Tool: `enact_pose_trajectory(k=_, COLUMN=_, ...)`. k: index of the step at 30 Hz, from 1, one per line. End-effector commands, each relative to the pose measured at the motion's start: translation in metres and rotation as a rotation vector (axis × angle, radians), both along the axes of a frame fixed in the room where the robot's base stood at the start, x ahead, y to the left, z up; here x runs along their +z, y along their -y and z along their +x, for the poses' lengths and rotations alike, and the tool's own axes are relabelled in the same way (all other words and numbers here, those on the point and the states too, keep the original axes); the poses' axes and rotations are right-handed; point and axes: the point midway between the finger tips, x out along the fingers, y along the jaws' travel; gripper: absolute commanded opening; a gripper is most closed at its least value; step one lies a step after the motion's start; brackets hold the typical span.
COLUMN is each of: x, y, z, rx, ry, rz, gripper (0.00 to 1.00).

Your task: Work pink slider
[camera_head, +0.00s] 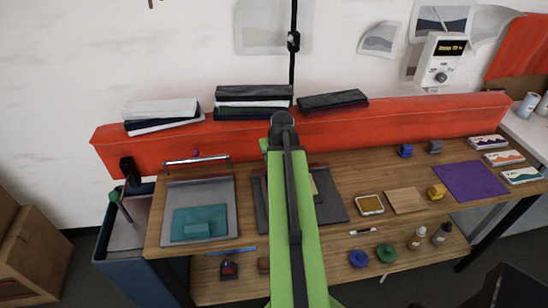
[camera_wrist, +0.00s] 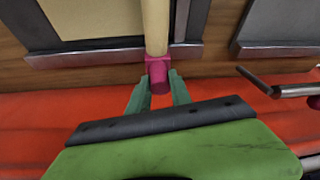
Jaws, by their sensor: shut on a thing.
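The pink slider (camera_wrist: 158,66) is a small magenta block at the near end of a pale wooden rod (camera_wrist: 155,25) in the wrist view. My gripper (camera_wrist: 159,82) has its teal fingers on either side of this block and is shut on it. The rod runs from the block over a dark-framed panel (camera_wrist: 95,56). In the head view my green arm covers the slider and the gripper, and the framed panel (camera_head: 334,206) shows only in part on either side of the arm.
A red backboard (camera_head: 420,114) runs behind the wooden table, with dark stacks (camera_head: 254,95) on top. A grey tray (camera_head: 228,220) with a teal block and a metal bar (camera_head: 196,160) stand at left.

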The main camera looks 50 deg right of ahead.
Motion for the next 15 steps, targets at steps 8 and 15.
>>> enact_pose_trajectory(k=8, x=0.001, y=0.012, z=-0.005, rx=-0.020, ry=0.008, rz=-0.002, gripper=0.00)
enact_pose_trajectory(k=15, x=0.001, y=0.016, z=-0.008, rx=-0.027, ry=0.008, rz=-0.001, gripper=0.45)
